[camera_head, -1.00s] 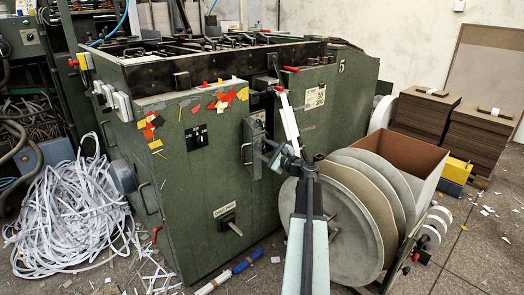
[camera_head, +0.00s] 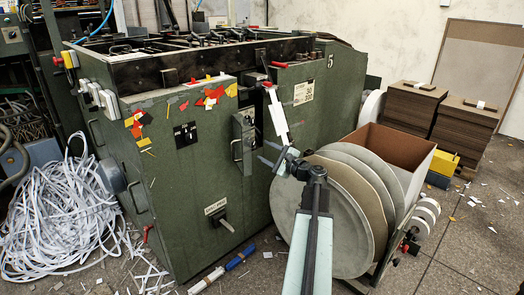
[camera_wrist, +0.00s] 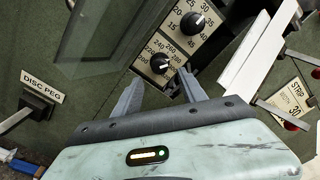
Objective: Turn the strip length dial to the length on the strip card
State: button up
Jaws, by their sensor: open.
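Two black dials sit on a pale plate in the wrist view. The lower dial (camera_wrist: 160,64), ringed by numbers from about 200 to 300, is just beyond my open fingertips and roughly between them, apart from both. Its white mark seems to point up and right; the exact number is unclear. The upper dial (camera_wrist: 192,22) has smaller numbers such as 25 and 30. The strip card (camera_wrist: 292,97) is at the right, showing "STRIP" and a 30; its length is not readable. It also shows in the head view (camera_head: 303,92). My gripper (camera_head: 270,152) is open and empty before the machine.
A white bar (camera_wrist: 258,50) stands between the dials and the card. The disc peg lever (camera_wrist: 38,103) is at the left. Large grey discs (camera_head: 340,215) stand close right of my arm. Shredded strips (camera_head: 60,215) lie on the left floor.

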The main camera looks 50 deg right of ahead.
aim_at(253, 145)
jog(key=w+n, duration=0.2)
jog(key=n, duration=0.3)
jog(key=w+n, duration=0.2)
jog(key=n, duration=0.3)
jog(key=w+n, duration=0.2)
jog(key=n, duration=0.4)
jog(key=shift+d, duration=0.15)
jog(key=shift+c, duration=0.3)
